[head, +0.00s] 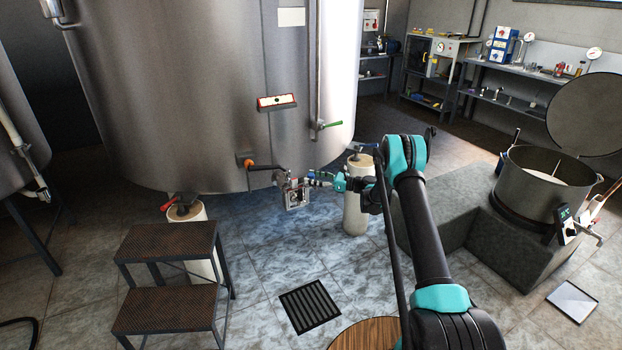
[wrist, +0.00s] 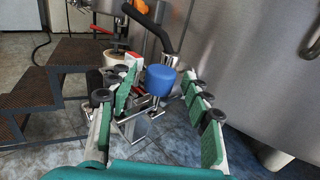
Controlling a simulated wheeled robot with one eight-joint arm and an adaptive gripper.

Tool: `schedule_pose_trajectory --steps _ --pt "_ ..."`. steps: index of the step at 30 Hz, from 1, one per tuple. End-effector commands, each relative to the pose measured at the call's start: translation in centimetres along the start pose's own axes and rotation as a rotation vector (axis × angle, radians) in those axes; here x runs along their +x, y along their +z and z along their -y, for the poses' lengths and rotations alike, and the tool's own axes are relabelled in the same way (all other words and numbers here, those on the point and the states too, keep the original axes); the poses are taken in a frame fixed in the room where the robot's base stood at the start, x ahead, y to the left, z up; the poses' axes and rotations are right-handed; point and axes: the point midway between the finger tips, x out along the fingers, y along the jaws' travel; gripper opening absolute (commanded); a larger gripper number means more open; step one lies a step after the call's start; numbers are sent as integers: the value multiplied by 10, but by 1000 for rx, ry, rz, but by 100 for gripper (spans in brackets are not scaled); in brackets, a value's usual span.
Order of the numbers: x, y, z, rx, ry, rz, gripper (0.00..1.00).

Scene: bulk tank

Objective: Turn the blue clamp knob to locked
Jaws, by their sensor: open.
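The blue clamp knob (wrist: 160,79) is a round blue cap in the wrist view, on a metal clamp fitting below the tank. My gripper (wrist: 162,88) is open, with its green-padded fingers apart on either side of the knob. I cannot tell whether either finger touches it. In the head view, my gripper (head: 312,180) is at the right of the metal fitting (head: 294,192) under the tank. The knob is too small there to make out its setting.
The large steel tank (head: 215,90) stands close behind the fitting. A pipe with an orange part (head: 247,163) runs to it. A step stool (head: 170,265) stands at the left. A floor drain (head: 310,305) lies in front. A lidded vat (head: 548,180) is at the right.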

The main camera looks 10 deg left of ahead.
Motion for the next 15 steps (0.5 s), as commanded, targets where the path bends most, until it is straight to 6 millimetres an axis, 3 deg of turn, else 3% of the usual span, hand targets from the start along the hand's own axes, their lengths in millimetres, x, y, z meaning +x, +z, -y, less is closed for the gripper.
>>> schedule_pose_trajectory --steps 12,15 --pt "9 0 0 0 1 0 49" --pt "9 0 0 0 1 0 38"
